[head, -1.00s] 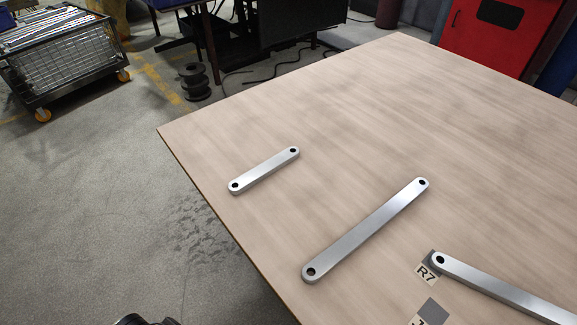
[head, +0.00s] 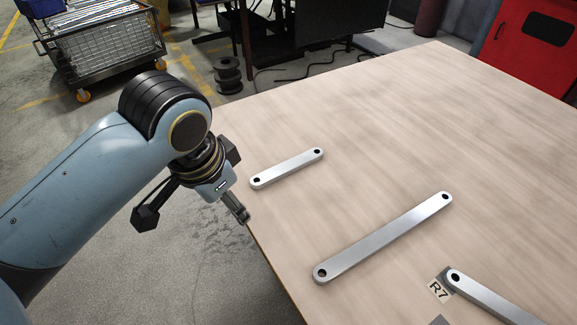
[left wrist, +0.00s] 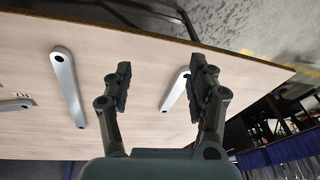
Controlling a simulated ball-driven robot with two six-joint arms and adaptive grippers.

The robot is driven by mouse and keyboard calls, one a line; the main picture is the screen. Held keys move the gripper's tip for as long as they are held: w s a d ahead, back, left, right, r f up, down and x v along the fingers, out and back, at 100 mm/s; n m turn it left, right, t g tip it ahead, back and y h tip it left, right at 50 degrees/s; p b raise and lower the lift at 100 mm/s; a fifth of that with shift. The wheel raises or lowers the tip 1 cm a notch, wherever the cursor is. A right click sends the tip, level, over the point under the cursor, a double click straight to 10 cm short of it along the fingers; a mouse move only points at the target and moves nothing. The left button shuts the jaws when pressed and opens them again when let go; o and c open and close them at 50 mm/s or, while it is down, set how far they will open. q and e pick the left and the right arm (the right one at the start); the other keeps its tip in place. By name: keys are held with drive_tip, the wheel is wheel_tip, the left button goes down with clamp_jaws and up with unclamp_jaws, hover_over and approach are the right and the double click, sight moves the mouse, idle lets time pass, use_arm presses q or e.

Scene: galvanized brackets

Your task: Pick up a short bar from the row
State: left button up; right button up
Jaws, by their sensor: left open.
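A short silver bar (head: 287,168) with a dark hole at each end lies flat on the wooden table near its left edge. It also shows in the left wrist view (left wrist: 174,92), partly hidden behind one finger. A longer silver bar (head: 383,238) lies to its right; the left wrist view shows it too (left wrist: 68,88). Another bar (head: 492,299) runs out of the head view at the lower right, by the R7 label. My left gripper (left wrist: 160,84) is open and empty. In the head view (head: 240,212) it is at the table's left edge, beside the short bar and apart from it.
The wooden table (head: 420,130) has wide clear room at the back and right. The R7 label (head: 438,289) lies on it at the front. A wire cart (head: 105,50), a black spool (head: 228,75) and a red cabinet (head: 525,45) stand beyond the table.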

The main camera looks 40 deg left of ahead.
use_arm(q)
drive_tip(key=w+a+f+m+g, duration=0.1)
drive_tip(key=w+a, duration=0.1)
drive_tip(key=w, duration=0.9)
drive_tip(key=r+m+g, duration=0.1)
drive_tip(key=m+g, duration=0.1)
hover_over(288, 165)
drive_tip(key=shift+h, duration=0.4)
wheel_tip(288, 165, down, 10)
drive_tip(key=shift+b, duration=1.2)
clamp_jaws()
